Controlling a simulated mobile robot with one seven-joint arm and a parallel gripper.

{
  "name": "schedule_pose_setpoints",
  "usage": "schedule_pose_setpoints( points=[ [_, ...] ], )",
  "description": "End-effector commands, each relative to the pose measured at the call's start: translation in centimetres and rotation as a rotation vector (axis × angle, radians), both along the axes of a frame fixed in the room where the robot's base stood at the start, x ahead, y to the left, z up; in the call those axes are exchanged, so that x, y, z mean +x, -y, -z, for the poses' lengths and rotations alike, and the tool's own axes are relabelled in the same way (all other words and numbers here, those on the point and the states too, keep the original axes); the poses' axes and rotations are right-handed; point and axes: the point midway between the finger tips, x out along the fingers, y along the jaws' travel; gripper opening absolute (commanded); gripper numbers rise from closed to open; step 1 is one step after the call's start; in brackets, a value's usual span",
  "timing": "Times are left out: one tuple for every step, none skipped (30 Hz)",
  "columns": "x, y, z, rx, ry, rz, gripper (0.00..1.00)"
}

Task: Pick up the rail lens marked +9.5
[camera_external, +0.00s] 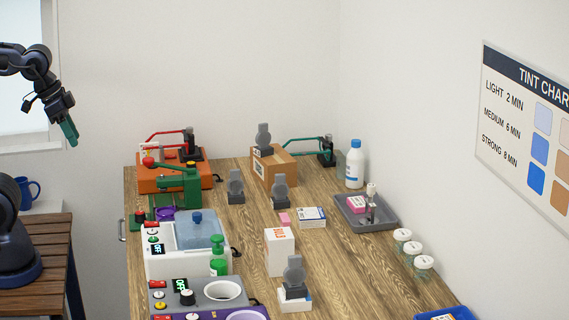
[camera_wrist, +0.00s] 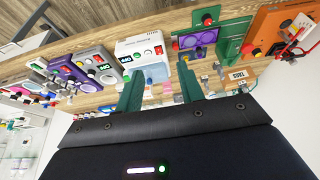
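One lens (camera_external: 236,186) and another lens (camera_external: 280,191) stand mid-table, a third lens (camera_external: 263,137) is up on a cardboard box (camera_external: 273,168), and another lens (camera_external: 294,277) stands on a small white box at the front. Their markings are too small to read, so I cannot tell which is +9.5. My gripper (camera_external: 69,132) hangs in the air left of the table, far from them. In the wrist view its green fingers (camera_wrist: 160,85) are apart with nothing held between them.
The wooden table (camera_external: 330,268) also bears an orange device (camera_external: 172,184), a green press (camera_external: 180,183), a white bath (camera_external: 160,262), a white bottle (camera_external: 355,165), a grey tray (camera_external: 383,222) and several jars (camera_external: 402,237). Bare wood lies right of centre.

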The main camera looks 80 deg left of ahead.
Motion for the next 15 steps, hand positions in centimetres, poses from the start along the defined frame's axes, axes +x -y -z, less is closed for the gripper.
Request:
schedule_pose_setpoints(
  points=[
    [0.0,0.0,0.0,0.0,0.0,0.0,0.38],
    [0.0,0.0,0.0,0.0,0.0,0.0,0.38],
    [0.0,0.0,0.0,0.0,0.0,0.0,0.38],
    [0.1,0.0,0.0,0.001,0.0,0.0,0.38],
    [0.2,0.0,-0.1,0.002,-0.001,-0.001,0.38],
    [0.5,-0.1,-0.1,0.004,-0.001,-0.002,0.38],
    [0.8,-0.1,-0.2,0.006,-0.002,-0.001,0.38],
    [1.2,-0.2,-0.3,0.009,-0.003,-0.003,0.38],
    [1.9,-0.3,-0.4,0.013,-0.005,-0.002,0.38],
    [2.5,-0.4,-0.5,0.018,-0.006,-0.002,0.38],
    [3.1,-0.5,-0.6,0.022,-0.009,-0.002,0.38],
    [4.1,-0.7,-0.8,0.029,-0.011,0.0,0.38],
    [4.9,-0.8,-0.8,0.033,-0.013,-0.001,0.38],
    [5.7,-1.0,-0.9,0.038,-0.015,-0.001,0.38],
    [6.8,-1.3,-1.0,0.044,-0.017,0.003,0.38]
  ],
)
